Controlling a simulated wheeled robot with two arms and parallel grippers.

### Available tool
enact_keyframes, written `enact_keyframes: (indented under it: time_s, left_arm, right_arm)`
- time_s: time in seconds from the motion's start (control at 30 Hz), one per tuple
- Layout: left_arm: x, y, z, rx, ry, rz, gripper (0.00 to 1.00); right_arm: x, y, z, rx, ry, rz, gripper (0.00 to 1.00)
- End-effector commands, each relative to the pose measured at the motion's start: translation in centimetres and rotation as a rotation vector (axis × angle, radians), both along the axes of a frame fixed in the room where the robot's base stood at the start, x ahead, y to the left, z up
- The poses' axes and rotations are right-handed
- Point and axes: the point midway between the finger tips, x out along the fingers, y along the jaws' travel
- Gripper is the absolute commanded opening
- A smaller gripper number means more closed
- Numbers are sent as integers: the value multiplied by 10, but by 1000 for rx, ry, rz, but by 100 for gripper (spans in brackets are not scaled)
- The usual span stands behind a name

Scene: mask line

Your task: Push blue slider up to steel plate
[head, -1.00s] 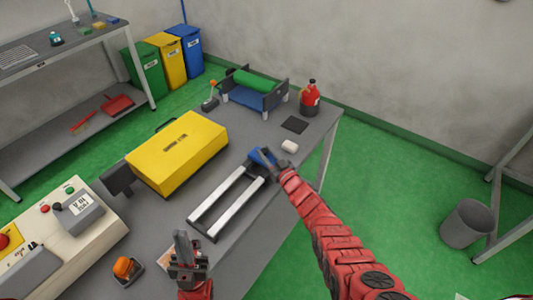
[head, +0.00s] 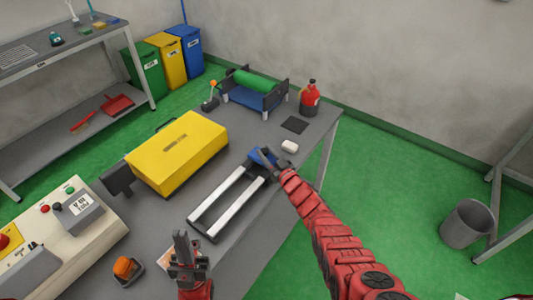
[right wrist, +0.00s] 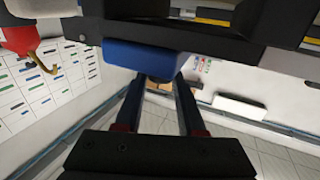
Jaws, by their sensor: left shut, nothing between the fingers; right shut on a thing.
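The blue slider (head: 261,157) is at the far end of two pale parallel rails (head: 222,206) on the grey table. My right gripper (head: 268,160) is at the slider and partly covers it. In the right wrist view the blue slider (right wrist: 140,58) shows at the tips of my right fingers (right wrist: 160,92), which are shut on it. A dark end piece beside the slider is partly hidden by the gripper; I cannot tell for sure which part is the steel plate. My left gripper (head: 183,246) is shut and empty, fingers up, near the rails' near end.
A yellow box (head: 178,150) stands left of the rails. A white block (head: 289,146), a dark pad (head: 294,125), a red bottle (head: 310,99) and a green roller stand (head: 255,91) are beyond. A control panel (head: 62,235) is at left.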

Motion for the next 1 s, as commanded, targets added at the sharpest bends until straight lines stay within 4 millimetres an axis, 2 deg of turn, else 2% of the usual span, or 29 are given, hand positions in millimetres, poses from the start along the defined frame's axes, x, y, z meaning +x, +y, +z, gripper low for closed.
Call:
enact_keyframes:
  time_s: [0.27, 0.47, 0.57, 0.7, 0.83, 1.0]
  left_arm:
    - [0, 0, 11, 0, 0, 0, 0]
    - [0, 0, 35, 0, 0, 0, 0]
    - [0, 0, 49, 0, 0, 0, 0]
    - [0, 0, 65, 0, 0, 0, 0]
    - [0, 0, 68, 0, 0, 0, 0]
    - [0, 0, 62, 0, 0, 0, 0]
  right_arm:
    - [-12, 8, -1, -1, 7, 1, 0]
    - [-42, 30, 2, 1, 8, 4, 0]
    - [-65, 46, 2, 2, 10, 4, 0]
    - [-106, 75, 0, 0, 12, 5, 0]
    - [-143, 102, -3, 0, 9, 4, 0]
    - [-187, 133, -6, 1, 8, 3, 0]
